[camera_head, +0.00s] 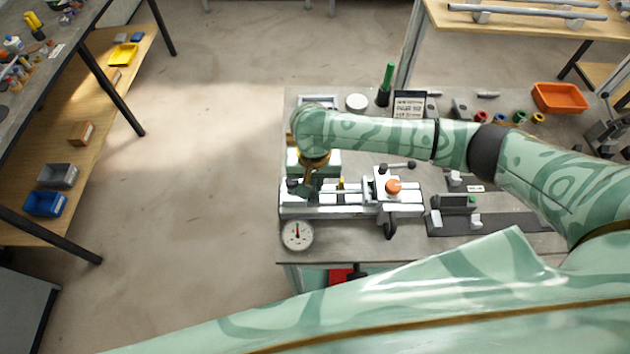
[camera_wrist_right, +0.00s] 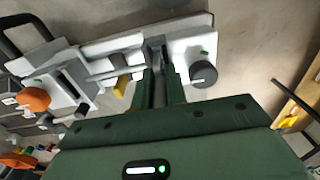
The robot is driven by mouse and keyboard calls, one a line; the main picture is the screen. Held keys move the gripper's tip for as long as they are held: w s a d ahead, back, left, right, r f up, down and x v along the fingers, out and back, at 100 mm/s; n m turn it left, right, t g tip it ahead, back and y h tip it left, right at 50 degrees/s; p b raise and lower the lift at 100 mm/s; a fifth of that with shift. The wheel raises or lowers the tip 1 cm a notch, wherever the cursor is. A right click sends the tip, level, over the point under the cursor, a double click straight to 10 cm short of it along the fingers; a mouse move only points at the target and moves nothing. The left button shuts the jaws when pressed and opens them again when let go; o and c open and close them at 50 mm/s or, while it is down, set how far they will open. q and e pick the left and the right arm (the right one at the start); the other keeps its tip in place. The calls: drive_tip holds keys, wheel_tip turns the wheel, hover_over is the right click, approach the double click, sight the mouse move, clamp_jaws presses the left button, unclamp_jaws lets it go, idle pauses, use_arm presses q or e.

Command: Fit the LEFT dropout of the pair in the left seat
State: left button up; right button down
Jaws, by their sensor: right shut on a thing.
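The silver frame jig (camera_head: 345,208) lies along the front of the grey bench, with an orange knob (camera_head: 393,186) toward its right end. My right gripper (camera_head: 305,190) points down at the jig's left end, where the left seat is largely hidden by the fingers. In the right wrist view the fingers (camera_wrist_right: 160,88) are closed around a thin grey part (camera_wrist_right: 159,92), which appears to be the dropout. They are beside a black knob (camera_wrist_right: 203,73) on the jig. I cannot tell whether the part touches the seat. My left gripper is not in view.
A round dial gauge (camera_head: 297,235) is at the bench's front left. Behind the jig are a green-handled tool (camera_head: 386,85), a white round dish (camera_head: 357,102) and an orange bin (camera_head: 559,98). A dark tray (camera_head: 500,224) with small fittings lies right of the jig.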

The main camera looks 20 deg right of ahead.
drive_tip(key=c, duration=1.5)
unclamp_jaws()
drive_tip(key=shift+s+f, duration=0.5)
drive_tip(key=shift+f, duration=0.35)
drive_tip(key=shift+o, duration=0.9)
drive_tip(key=r+p, duration=0.1)
drive_tip(key=r, duration=0.1)
drive_tip(key=w+r+p, duration=0.1)
drive_tip(key=r, duration=0.2)
drive_tip(key=shift+w+r+p, duration=0.15)
drive_tip(key=shift+r+p, duration=0.2)
use_arm(q)
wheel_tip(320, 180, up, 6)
drive_tip(key=p, duration=0.4)
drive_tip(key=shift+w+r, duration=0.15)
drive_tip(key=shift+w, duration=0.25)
use_arm(e)
wheel_tip(320, 180, up, 12)
drive_tip(key=shift+s+a+r, duration=0.15)
drive_tip(key=shift+s+a, duration=0.05)
drive_tip(key=shift+s, duration=0.15)
